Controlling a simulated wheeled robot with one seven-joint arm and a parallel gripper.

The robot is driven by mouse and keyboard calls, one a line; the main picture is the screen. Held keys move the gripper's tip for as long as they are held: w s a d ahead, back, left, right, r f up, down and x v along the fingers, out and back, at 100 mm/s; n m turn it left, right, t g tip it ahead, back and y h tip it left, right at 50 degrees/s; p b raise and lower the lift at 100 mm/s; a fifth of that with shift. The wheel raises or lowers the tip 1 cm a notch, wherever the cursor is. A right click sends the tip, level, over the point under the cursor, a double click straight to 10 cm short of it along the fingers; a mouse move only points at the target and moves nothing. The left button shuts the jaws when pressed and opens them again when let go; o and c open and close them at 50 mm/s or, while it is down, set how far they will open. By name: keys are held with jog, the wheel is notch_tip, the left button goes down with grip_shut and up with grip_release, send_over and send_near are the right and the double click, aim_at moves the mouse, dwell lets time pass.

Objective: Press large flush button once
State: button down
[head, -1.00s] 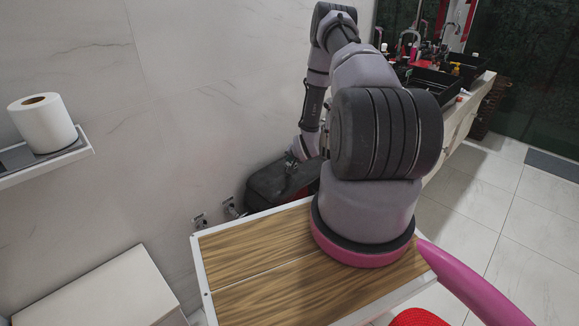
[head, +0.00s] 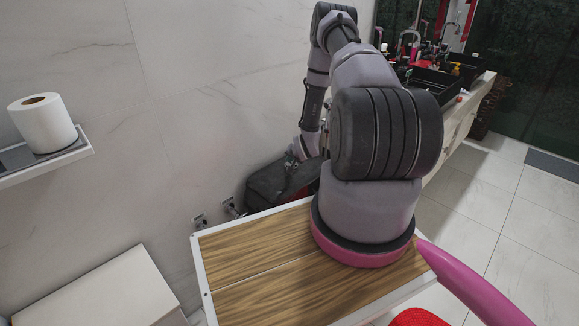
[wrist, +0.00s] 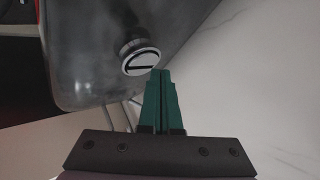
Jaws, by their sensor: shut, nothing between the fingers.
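The flush button (wrist: 140,59) is a round, pale disc on a dark raised collar, split by a black line; the part above the line looks larger. It sits on the dark, glossy cistern (wrist: 90,45), which also shows in the head view (head: 262,187) behind the wooden top. My gripper (wrist: 161,72) has its green fingers shut together and empty. In the wrist view the tips overlap the button's lower right edge; I cannot tell whether they touch it. In the head view the button is not discernible and my fingers are too small to make out.
A wooden top with a white frame (head: 255,290) lies in front of the cistern. A marble wall (head: 200,100) runs close beside it. A shelf (head: 50,165) with a paper roll (head: 43,122) is at left. Black sinks (head: 432,84) stand at the back right.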

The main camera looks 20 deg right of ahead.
jog(key=shift+f, duration=0.15)
dwell(0.5)
jog(key=shift+f, duration=0.25)
jog(key=shift+f, duration=0.55)
dwell(0.9)
jog(key=shift+r, duration=0.95)
jog(key=shift+r, duration=2.55)
